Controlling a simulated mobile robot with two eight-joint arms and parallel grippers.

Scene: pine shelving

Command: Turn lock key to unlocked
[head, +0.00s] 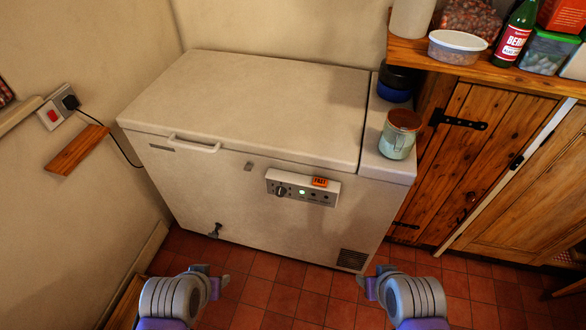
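A white chest freezer (290,205) stands against the wall with its lid (270,100) shut. A small grey lock plate (248,166) sits on the front just under the lid, right of the white handle (194,144). It is too small to tell whether a key is in it or how it is turned. A control panel (303,188) with a dark knob, a green light and an orange label is to its right. My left gripper (214,275) and my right gripper (370,281) are low in front of the freezer, apart from it. Both look open and empty.
A wooden cupboard (475,150) with a loaded shelf is at right. A dark drain tap (215,230) juts out low. The tiled floor (290,290) between my grippers is clear.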

